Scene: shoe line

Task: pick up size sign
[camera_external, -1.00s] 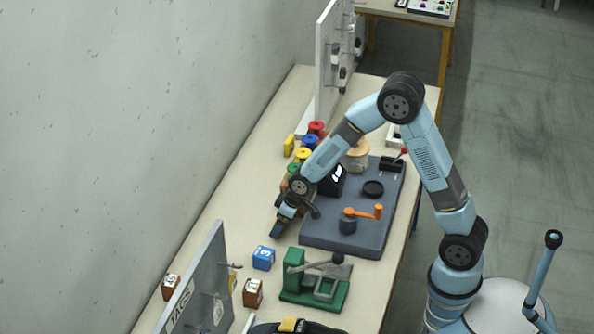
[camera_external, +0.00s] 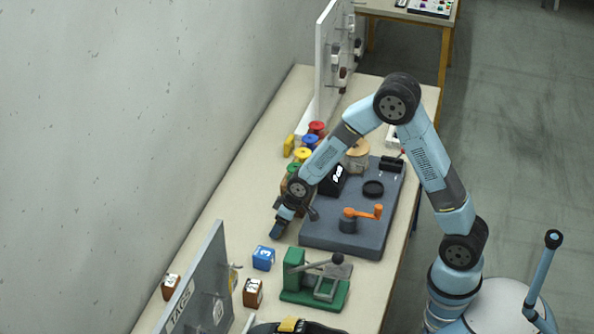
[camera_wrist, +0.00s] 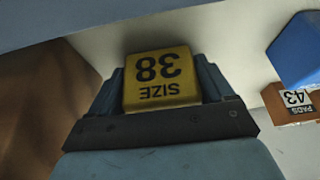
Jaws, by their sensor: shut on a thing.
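The size sign (camera_wrist: 160,80) is a yellow block with black upside-down "SIZE 38" lettering, in the middle of the wrist view. My gripper (camera_wrist: 160,90) has one finger on each side of it and is shut on it. In the external view my gripper (camera_external: 281,224) is low over the bench, left of the grey base plate. The sign cannot be made out there. I cannot tell whether it still touches the bench.
A blue block (camera_external: 263,258), a brown labelled block (camera_external: 253,292) and a green press (camera_external: 297,278) stand nearer the camera. The grey base plate (camera_external: 330,240) carries an orange crank (camera_external: 370,212). Coloured spools (camera_external: 303,154) stand behind. A grey "TAGS" board (camera_external: 205,275) rises at front left.

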